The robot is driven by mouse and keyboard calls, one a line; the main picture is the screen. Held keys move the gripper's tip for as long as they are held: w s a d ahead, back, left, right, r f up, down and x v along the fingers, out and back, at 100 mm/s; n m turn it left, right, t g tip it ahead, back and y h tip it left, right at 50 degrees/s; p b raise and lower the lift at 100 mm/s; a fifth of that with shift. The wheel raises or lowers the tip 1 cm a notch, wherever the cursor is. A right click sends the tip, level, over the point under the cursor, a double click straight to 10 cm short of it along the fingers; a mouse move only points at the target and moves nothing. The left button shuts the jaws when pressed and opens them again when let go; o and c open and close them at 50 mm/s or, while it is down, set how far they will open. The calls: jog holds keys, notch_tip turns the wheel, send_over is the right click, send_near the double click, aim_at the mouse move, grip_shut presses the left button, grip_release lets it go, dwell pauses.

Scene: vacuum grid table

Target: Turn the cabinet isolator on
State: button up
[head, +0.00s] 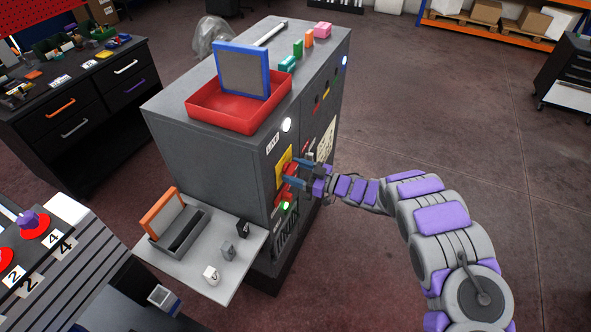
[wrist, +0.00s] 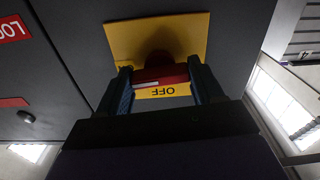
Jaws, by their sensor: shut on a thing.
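The grey cabinet (head: 200,150) stands in the middle of the head view. Its isolator has a yellow plate (head: 283,160), which also shows in the wrist view (wrist: 125,38). The red isolator handle (wrist: 160,76) lies between the two dark blue fingers of my gripper (head: 294,172). My gripper is shut on this handle, one finger on each side. A yellow label reading OFF (wrist: 168,91), upside down in the wrist view, shows just below the handle. The fingers hide part of the handle in the head view.
A red tray (head: 235,118) with a blue-framed panel (head: 243,70) sits on the cabinet top. A white light (head: 286,125) and a green light (head: 285,207) show on the front. A grey side shelf (head: 215,283) holds small parts. Open floor lies right of the cabinet.

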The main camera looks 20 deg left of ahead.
jog(key=shift+f, duration=0.2)
jog(key=o, duration=0.9)
jog(key=shift+o, duration=0.7)
jog(key=shift+r, duration=0.1)
jog(key=s+d, duration=0.1)
jog(key=d, duration=1.6)
jog(key=shift+s+d, duration=0.15)
jog(key=shift+d, duration=0.1)
